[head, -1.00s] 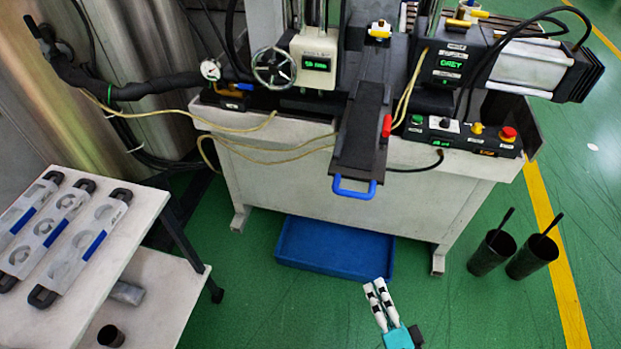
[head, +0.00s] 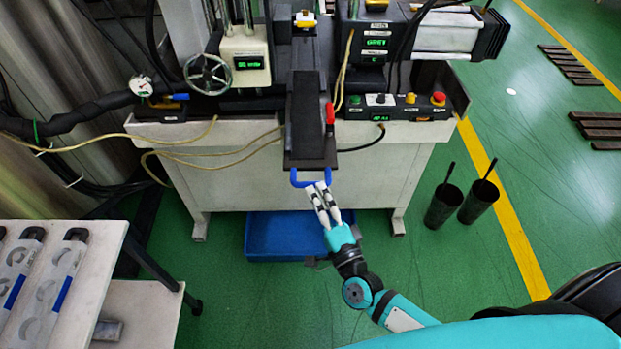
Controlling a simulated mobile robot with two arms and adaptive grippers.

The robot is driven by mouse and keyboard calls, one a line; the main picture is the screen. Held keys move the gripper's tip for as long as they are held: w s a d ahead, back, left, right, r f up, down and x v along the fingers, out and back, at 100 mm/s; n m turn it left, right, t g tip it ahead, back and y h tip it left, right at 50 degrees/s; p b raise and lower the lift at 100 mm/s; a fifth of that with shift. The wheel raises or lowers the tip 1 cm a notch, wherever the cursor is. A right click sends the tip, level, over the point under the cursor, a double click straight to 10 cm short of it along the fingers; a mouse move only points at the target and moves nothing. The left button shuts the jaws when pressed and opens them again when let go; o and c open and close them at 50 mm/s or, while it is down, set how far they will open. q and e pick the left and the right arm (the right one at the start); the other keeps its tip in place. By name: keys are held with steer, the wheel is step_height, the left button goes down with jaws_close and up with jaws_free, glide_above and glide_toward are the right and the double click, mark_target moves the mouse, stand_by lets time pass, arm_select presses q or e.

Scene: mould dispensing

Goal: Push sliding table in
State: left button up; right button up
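The sliding table (head: 306,110) is a long dark plate that sticks out of the front of the machine. It has a blue handle (head: 310,177) at its near end. My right gripper (head: 317,188) has white and black fingers that lie close together, with nothing seen between them. Its fingertips are at the near side of the handle, overlapping its lower edge in the picture; I cannot tell whether they touch it. My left gripper is not in view.
A red knob (head: 330,114) sits at the plate's right side. A control box (head: 396,107) with buttons is to the right. A blue bin (head: 262,236) lies on the floor below. A white side table (head: 105,262) holds moulds at left. Two dark cups (head: 443,206) stand at right.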

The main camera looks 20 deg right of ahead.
mark_target(310, 184)
steer(key=shift+w+a+r+p, duration=0.15)
steer(key=shift+w+r, duration=0.05)
steer(key=shift+w, duration=0.85)
steer(key=shift+w+a+r+p, duration=0.15)
steer(key=shift+w, duration=0.85)
jaws_close()
